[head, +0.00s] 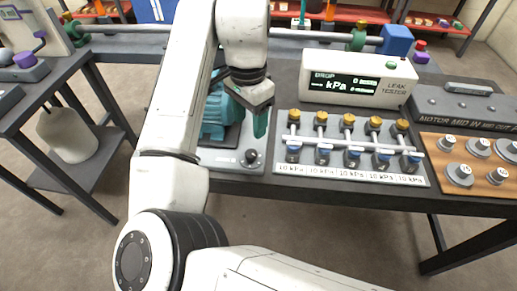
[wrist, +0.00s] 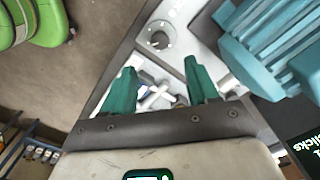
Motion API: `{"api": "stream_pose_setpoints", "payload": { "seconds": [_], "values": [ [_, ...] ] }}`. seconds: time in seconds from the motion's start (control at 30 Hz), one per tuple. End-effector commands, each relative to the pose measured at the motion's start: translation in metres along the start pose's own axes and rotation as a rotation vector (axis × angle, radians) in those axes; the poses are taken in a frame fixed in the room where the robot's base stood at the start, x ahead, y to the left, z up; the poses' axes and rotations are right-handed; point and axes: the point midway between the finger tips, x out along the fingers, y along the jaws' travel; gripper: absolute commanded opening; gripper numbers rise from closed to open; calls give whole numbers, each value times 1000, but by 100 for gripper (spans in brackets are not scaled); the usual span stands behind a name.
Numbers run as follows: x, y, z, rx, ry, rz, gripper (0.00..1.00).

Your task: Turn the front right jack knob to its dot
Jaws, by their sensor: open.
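The blue-green motor (head: 218,118) sits on a grey base plate (head: 225,160), partly hidden behind my arm. A dark round knob (head: 251,156) is at the plate's front right in the head view. My gripper (head: 262,122) is above the plate's right side, fingers pointing down. A round dial (wrist: 158,40) ringed by marks lies beyond the fingers, and the motor (wrist: 275,45) is at upper right. I cannot make out the knob's dot.
The leak tester (head: 358,78) stands to the right, behind a row of blue valves (head: 352,159) with brass tops. A wooden board (head: 470,160) of round grey weights lies at far right. A side table (head: 35,85) is at left, with open floor between.

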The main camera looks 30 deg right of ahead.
Motion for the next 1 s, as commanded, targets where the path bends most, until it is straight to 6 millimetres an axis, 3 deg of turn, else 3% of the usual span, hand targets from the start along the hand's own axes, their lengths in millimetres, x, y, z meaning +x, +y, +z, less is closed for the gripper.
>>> {"api": "stream_pose_setpoints", "payload": {
  "seconds": [0.6, 1.0],
  "values": [
    [94, 0, -1, -1, 2, 0, 59],
    [104, 0, -1, 0, 2, -1, 59]
  ]
}}
